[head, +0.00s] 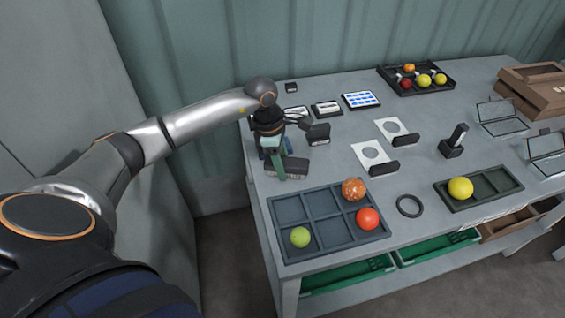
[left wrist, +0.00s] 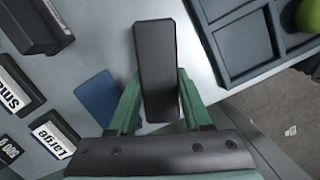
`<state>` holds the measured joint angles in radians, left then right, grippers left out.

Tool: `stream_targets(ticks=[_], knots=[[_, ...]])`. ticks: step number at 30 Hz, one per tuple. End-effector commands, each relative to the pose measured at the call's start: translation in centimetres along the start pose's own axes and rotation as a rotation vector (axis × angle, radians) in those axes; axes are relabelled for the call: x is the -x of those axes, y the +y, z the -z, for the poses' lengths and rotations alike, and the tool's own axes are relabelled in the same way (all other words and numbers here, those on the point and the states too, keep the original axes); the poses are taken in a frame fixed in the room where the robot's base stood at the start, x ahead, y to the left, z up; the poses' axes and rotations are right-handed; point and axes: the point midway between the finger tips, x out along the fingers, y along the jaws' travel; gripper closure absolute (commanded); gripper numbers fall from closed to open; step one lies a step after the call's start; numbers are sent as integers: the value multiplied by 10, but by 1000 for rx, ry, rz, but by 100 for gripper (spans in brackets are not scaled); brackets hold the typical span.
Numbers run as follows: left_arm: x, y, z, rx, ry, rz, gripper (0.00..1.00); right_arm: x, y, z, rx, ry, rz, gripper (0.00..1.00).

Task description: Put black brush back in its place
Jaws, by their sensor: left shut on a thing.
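My left gripper (head: 275,165) has green fingers and is over the left end of the table. In the left wrist view the gripper (left wrist: 158,105) is shut on a long black block-shaped thing, which I take to be the black brush (left wrist: 155,55). Its far end sticks out past the fingertips. In the head view the dark brush (head: 292,168) shows beside the fingers, partly hidden by them. I cannot tell whether it touches the table. Another dark block (head: 318,134) stands just right of the gripper; it also shows in the left wrist view (left wrist: 28,28). My right gripper is not in view.
Label cards (head: 326,108) are behind. White cards (head: 374,155), a black ring (head: 409,206) and a dark post (head: 456,138) stand to the right.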

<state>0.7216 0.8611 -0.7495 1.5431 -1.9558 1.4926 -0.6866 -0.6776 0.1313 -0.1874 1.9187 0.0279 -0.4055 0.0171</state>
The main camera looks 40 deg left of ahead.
Motion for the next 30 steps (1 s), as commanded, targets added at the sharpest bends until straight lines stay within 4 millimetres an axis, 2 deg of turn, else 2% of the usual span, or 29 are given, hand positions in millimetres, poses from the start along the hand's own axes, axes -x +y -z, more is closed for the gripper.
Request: stream_targets(ticks=[24,25,30], knots=[[-7,0,2,0,0,-1,100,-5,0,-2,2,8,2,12],[-6,0,1,0,0,-1,48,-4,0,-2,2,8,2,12],[-6,0,1,0,0,-1,28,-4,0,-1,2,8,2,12]])
